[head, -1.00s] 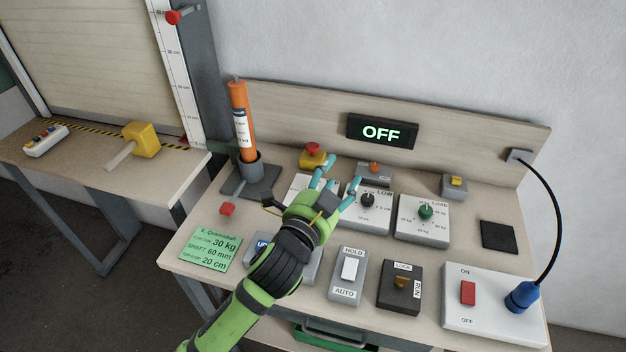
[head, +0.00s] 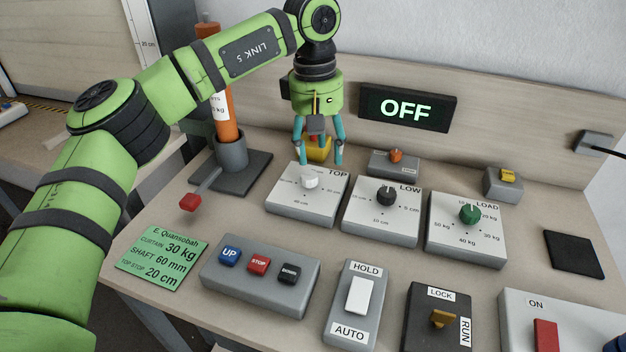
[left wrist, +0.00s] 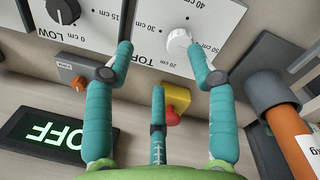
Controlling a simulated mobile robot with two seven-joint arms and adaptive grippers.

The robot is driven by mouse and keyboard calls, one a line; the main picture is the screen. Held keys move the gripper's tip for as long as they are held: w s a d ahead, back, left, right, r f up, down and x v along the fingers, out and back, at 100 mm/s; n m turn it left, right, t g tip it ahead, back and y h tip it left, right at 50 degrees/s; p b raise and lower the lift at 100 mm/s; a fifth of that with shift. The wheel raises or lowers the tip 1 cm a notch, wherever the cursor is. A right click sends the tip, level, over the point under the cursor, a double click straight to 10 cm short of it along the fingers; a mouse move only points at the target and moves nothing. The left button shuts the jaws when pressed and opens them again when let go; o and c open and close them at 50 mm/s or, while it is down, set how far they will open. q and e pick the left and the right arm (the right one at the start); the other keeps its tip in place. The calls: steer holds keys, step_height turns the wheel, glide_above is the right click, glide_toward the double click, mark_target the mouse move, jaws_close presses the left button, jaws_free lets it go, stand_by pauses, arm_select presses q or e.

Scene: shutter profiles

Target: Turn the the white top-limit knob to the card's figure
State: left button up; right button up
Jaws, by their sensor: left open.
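The white top-limit knob (head: 311,181) stands on the grey box marked TOP (head: 290,205). It also shows in the left wrist view (left wrist: 179,41), close to the right-hand fingertip. I cannot tell which figure it points to. My left gripper (head: 318,161) is open and empty, pointing down above and slightly behind the knob. In the left wrist view the gripper (left wrist: 160,48) has its fingers spread, with the knob nearer the right-hand one. The green card (head: 160,257) reads curtain 30 kg, shaft 60 mm, top stop 20 cm. My right gripper is not in view.
The LOW box (head: 382,215) and LOAD box (head: 466,232) stand to the right. A button box (head: 262,284) is in front. An orange cylinder (head: 228,120) stands in a grey holder at left. A display (head: 407,108) reads OFF. A yellow-based red button sits behind the gripper.

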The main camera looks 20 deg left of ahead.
mark_target(309, 175)
arm_select(q)
steer(key=shift+a+r+y, duration=0.25)
steer(key=shift+a+y, duration=0.05)
steer(key=shift+a, duration=0.65)
steer(key=shift+a+f, duration=0.2)
steer(key=shift+d+f, duration=0.1)
steer(key=shift+f, duration=2.95)
jaws_close()
